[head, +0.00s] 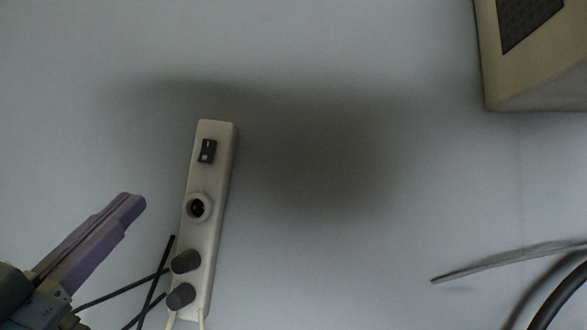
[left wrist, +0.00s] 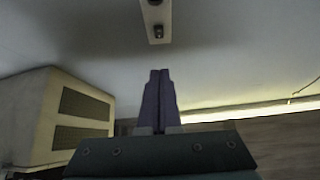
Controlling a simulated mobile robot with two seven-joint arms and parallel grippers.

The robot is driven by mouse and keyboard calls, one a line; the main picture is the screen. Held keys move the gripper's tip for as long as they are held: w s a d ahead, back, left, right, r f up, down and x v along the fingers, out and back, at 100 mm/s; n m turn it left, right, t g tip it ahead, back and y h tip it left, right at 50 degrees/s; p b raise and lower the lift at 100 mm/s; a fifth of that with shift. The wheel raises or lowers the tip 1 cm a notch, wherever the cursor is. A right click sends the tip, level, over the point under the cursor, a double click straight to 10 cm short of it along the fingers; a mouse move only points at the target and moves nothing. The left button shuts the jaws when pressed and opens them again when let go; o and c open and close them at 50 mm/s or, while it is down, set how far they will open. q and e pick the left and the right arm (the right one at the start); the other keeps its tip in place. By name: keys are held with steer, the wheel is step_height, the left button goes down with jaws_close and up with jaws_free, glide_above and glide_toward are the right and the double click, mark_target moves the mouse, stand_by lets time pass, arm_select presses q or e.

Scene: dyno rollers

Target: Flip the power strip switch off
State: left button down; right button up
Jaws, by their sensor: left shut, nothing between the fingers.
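A beige power strip (head: 212,190) is on the pale grey surface, left of centre in the head view. Its black rocker switch (head: 207,151) is near its top end, with a round socket below and two dark plugs (head: 184,278) at its lower end. My left gripper (head: 135,203) is shut and empty, to the left of the strip and apart from it. In the left wrist view its purple fingers (left wrist: 160,84) point toward the end of the power strip (left wrist: 155,15), where the dark switch (left wrist: 158,32) shows. My right gripper is not in view.
A beige box with a dark grille (head: 520,70) is at the top right; a similar box (left wrist: 60,120) is at left in the wrist view. Thin black rods or cables (head: 155,285) lie between my gripper and the strip. Grey cables (head: 510,258) are at lower right. The middle is clear.

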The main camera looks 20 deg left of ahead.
mark_target(207, 154)
arm_select(q)
steer(key=x, duration=0.4)
steer(key=w+f+x, duration=0.1)
steer(key=x, duration=0.6)
steer(key=shift+w+a+f+p, duration=0.15)
steer(key=shift+w+a+p, duration=0.15)
steer(key=shift+w, duration=0.2)
steer(key=shift+w+a, duration=0.1)
steer(key=shift+w, duration=0.35)
steer(key=b, duration=0.2)
steer(key=f+b, duration=0.1)
steer(key=b, duration=0.1)
steer(key=shift+w+a+t, duration=0.1)
steer(key=shift+w+t, duration=0.2)
steer(key=shift+t, duration=0.1)
steer(key=shift+r+h+p, duration=0.4)
steer(key=shift+r, duration=0.1)
steer(key=shift+s, duration=0.1)
